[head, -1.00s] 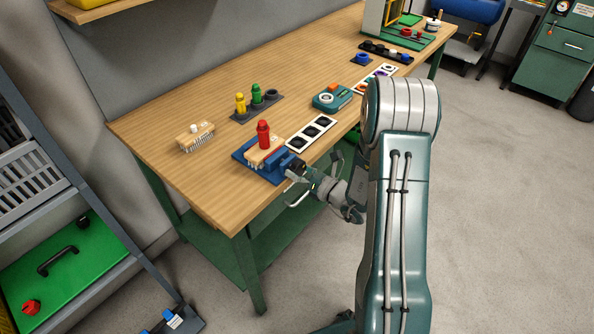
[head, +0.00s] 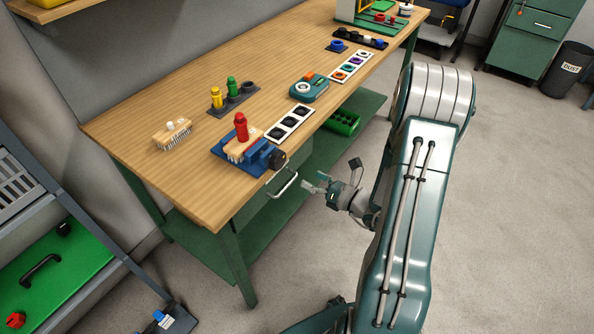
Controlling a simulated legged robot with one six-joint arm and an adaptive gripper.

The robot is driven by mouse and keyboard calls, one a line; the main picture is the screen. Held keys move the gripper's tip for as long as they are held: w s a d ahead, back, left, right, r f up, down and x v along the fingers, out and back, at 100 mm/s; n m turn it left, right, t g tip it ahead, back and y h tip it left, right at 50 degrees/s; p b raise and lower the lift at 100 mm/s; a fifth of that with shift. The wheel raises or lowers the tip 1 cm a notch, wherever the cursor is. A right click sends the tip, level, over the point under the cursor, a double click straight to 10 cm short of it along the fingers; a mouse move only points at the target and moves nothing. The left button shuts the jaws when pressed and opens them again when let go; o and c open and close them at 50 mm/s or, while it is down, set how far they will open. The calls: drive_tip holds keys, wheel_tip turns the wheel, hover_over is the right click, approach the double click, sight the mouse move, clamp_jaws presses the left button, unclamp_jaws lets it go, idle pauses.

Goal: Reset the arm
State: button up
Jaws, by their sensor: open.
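My gripper (head: 335,178) is open and empty in the head view. It hangs in free air to the right of the workbench's front edge, clear of the drawer handle (head: 283,184). My arm runs down the right side of the picture, partly folded. On the workbench (head: 180,85), a blue vise (head: 262,156) with a dark round knob holds a wooden brush block (head: 242,147).
A second brush (head: 173,134) lies at the left. Yellow (head: 216,98) and green (head: 233,89) pieces stand in a dark holder. A white strip (head: 290,123) and a teal device (head: 309,88) lie near the front edge.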

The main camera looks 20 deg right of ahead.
drive_tip(key=shift+s+d, duration=0.25)
drive_tip(key=shift+s, duration=0.25)
drive_tip(key=s+a+r+n+g+y, duration=0.1)
drive_tip(key=s+a+r+n+g, duration=0.45)
drive_tip(key=a+n+g, duration=0.35)
drive_tip(key=s+a+r+n+g+y, duration=0.1)
drive_tip(key=s+a+r+n+g, duration=0.4)
drive_tip(key=a+n, duration=0.45)
drive_tip(key=s+d+r+n+t+h, duration=0.4)
drive_tip(key=r+n+h, duration=0.6)
drive_tip(key=n, duration=0.6)
drive_tip(key=shift+s+d+r+n+h, duration=0.35)
drive_tip(key=shift+s+d+h, duration=0.15)
drive_tip(key=shift+s+d, duration=0.55)
